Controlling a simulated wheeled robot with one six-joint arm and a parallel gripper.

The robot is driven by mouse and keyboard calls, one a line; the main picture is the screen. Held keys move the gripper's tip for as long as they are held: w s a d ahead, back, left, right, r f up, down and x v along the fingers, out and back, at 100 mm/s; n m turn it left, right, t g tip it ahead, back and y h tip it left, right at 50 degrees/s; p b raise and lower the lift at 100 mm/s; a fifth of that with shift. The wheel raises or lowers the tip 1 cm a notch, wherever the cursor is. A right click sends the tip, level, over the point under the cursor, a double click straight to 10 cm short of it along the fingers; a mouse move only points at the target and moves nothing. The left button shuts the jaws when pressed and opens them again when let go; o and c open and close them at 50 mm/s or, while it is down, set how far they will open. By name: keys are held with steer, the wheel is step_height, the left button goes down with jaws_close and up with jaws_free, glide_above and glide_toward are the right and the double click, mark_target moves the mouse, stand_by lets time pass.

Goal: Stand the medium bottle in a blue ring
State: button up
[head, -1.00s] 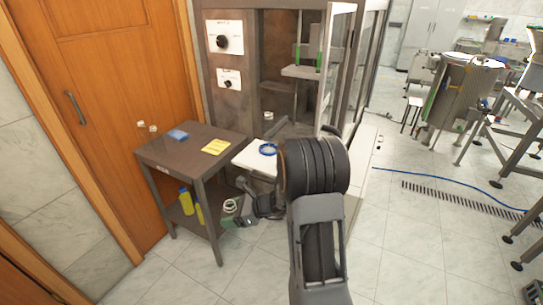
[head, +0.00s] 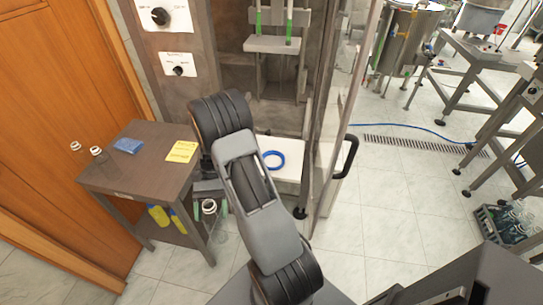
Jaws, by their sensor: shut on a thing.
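A clear bottle with a white neck (head: 209,207), which I take to be the medium bottle, is at my gripper (head: 208,195) beside the dark table's right side. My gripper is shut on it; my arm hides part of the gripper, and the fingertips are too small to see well. The bottle looks roughly upright, and its clear body is hard to make out against the floor. A blue ring (head: 273,160) lies on the white shelf (head: 291,173) at the front of the machine, right of the gripper. The ring looks empty, and the bottle is apart from it.
The dark table (head: 150,165) carries a blue item (head: 128,145), a yellow paper (head: 181,151) and small clear bottles at its left. Yellow bottles (head: 159,215) stand on its lower shelf. An open glass door (head: 345,110) stands right of the white shelf. A bottle crate (head: 500,232) is far right.

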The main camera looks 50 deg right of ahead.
steer(key=d+r+n+t+h+p, duration=0.1)
steer(key=d+r+n+h+p, duration=0.2)
steer(key=d+r+n+h, duration=0.45)
steer(key=d+r+n+h+p, duration=0.3)
steer(key=d+r+n+h, duration=0.1)
steer(key=d+n+h, duration=0.55)
steer(key=w+d+r+n+t+h+p, duration=0.1)
steer(key=w+d+r+n+t+h, duration=0.2)
steer(key=w+r+n+t+h, duration=0.4)
steer(key=d+f+y+p, duration=0.2)
steer(key=d+f+p, duration=0.2)
steer(key=d+f, duration=0.8)
steer(key=shift+s+d+m+g, duration=0.3)
steer(key=shift+s+d, duration=0.1)
steer(key=shift+d, duration=0.5)
steer(key=shift+f, duration=0.1)
steer(key=o, duration=1.1)
